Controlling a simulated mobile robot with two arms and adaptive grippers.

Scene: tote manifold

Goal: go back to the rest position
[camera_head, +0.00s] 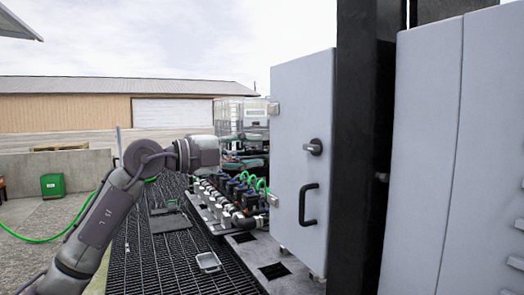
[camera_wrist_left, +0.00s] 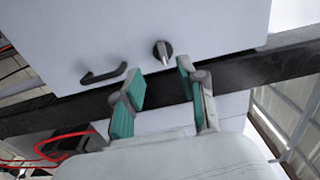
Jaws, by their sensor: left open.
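My left arm comes in from the left in the head view, and its wrist end (camera_head: 203,152) is held up in front of the manifold area, left of the white cabinet door. The fingers are hard to make out there. In the left wrist view my left gripper (camera_wrist_left: 160,84) has its two green-padded fingers apart with nothing between them. Beyond them is a white door with a black handle (camera_wrist_left: 103,75) and a dark latch knob (camera_wrist_left: 162,50). I cannot tell any contact with it. My right gripper is not in view.
The white cabinet door (camera_head: 298,150) with a black handle (camera_head: 308,204) stands beside a dark post (camera_head: 362,150). A manifold with green hoses (camera_head: 240,182) lies behind. A small grey tray (camera_head: 208,262) is on the grating (camera_head: 150,265). A green box (camera_head: 52,185) stands far left.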

